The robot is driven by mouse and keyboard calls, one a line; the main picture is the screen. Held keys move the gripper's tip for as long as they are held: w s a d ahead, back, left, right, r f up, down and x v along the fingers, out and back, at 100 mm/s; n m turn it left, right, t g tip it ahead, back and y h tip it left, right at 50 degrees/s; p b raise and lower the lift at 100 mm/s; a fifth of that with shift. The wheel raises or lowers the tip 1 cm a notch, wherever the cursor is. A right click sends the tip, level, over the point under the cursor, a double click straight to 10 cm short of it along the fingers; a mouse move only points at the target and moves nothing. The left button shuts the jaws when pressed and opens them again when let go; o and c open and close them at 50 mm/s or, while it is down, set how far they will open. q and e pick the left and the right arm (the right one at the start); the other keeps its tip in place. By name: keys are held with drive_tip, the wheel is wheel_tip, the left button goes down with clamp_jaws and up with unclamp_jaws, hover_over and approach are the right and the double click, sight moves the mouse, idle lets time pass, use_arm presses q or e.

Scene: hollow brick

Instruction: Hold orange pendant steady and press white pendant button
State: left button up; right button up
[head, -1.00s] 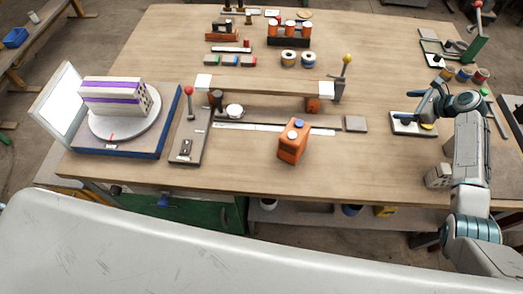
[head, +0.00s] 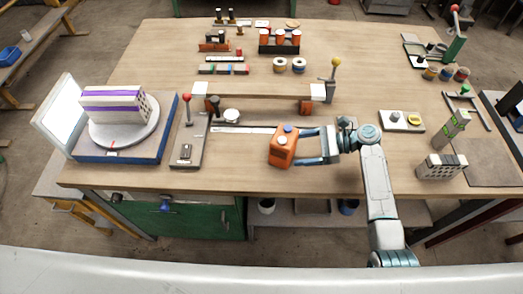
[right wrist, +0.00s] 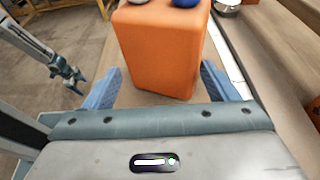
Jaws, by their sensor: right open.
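The orange pendant (head: 283,153) stands upright on the table, with a white button (head: 281,140) and a blue button (head: 288,128) on top. My right gripper (head: 301,147) comes from the right with its fingers open toward the pendant. In the right wrist view, the pendant (right wrist: 160,50) shows between the two spread fingers, with a gap seen at the left finger. The white button (right wrist: 138,2) and blue button (right wrist: 186,3) are cut by the top edge. My left gripper (right wrist: 75,82) shows small at the left of the right wrist view, its finger opening unclear.
A red-knobbed lever board (head: 188,150) and a turntable (head: 125,125) stand to the left. A grey holed block (head: 442,168) lies at the right. The table in front of the pendant is clear.

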sight(270, 154)
drive_tip(key=shift+s+a+f+b, duration=0.15)
drive_tip(key=shift+a+f+b, duration=0.15)
drive_tip(key=shift+a, duration=0.2)
drive_tip(key=b+x, duration=0.4)
drive_tip(key=x, duration=0.1)
drive_tip(key=shift+a+f+b, duration=0.15)
drive_tip(key=shift+a+b, duration=0.2)
drive_tip(key=shift+b, duration=0.05)
drive_tip(key=shift+a+p, duration=0.9)
drive_tip(key=shift+a, duration=0.05)
drive_tip(key=shift+x, duration=0.8)
clamp_jaws()
drive_tip(key=shift+c, duration=0.8)
unclamp_jaws()
